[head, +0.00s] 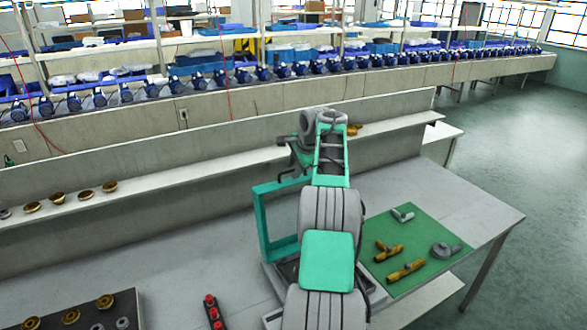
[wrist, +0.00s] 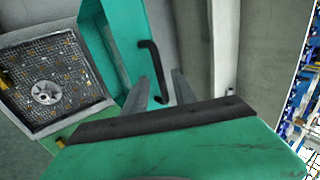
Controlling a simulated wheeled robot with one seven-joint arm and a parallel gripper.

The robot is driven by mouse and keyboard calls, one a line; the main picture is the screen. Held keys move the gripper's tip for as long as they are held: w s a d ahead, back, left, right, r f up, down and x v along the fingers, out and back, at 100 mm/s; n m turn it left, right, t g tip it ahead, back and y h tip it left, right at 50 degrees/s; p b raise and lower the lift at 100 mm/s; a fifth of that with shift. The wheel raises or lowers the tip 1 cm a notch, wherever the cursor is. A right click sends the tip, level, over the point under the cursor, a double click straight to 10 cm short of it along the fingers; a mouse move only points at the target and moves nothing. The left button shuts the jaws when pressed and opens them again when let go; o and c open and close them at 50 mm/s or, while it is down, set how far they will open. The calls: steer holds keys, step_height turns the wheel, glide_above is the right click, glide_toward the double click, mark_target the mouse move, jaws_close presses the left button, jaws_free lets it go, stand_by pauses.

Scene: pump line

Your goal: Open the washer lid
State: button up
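The washer (head: 270,318) stands on the table, largely hidden behind my arm in the head view. Its green lid (head: 262,225) stands raised as an upright frame left of my arm. In the wrist view the lid (wrist: 120,55) bears a black bar handle (wrist: 156,62), and the washer's mesh-floored basin (wrist: 62,62) lies uncovered at left with a round metal part (wrist: 45,92) in it. My gripper (wrist: 160,76) is open, its two grey fingers apart with the handle showing between them. I cannot tell whether they touch it.
A green mat (head: 420,228) with brass and grey fittings lies right of my arm. A red-buttoned strip (head: 212,310) and a dark tray (head: 90,300) of parts are at front left. A shelf (head: 200,172) with brass parts runs behind. The table's right end is clear.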

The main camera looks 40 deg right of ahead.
steer(key=v, duration=0.7)
steer(key=shift+s+r, duration=0.2)
steer(key=shift+r, duration=0.15)
steer(key=w+a+r+n+y+b, duration=0.1)
steer(key=w+a+n, duration=0.15)
steer(key=a, duration=0.65)
steer(key=w+a+r+n+b, duration=0.1)
steer(key=a+r+n, duration=0.15)
steer(key=a, duration=0.55)
steer(key=s+a+f+n, duration=0.1)
steer(key=s+a+n, duration=0.15)
steer(key=a, duration=0.55)
steer(key=s+a+f+n, duration=0.1)
steer(key=s+a+n, duration=0.15)
steer(key=a, duration=0.45)
steer(key=s+a+f+n+b, duration=0.1)
steer(key=s+a+f+n, duration=0.4)
steer(key=s+a, duration=0.3)
steer(key=s+a+f+n+g+b, duration=0.1)
steer(key=s+a+f+n, duration=0.5)
steer(key=s+a+f, duration=0.2)
steer(key=s, duration=0.2)
steer(key=shift+s+y, duration=0.25)
steer(key=shift+y, duration=0.15)
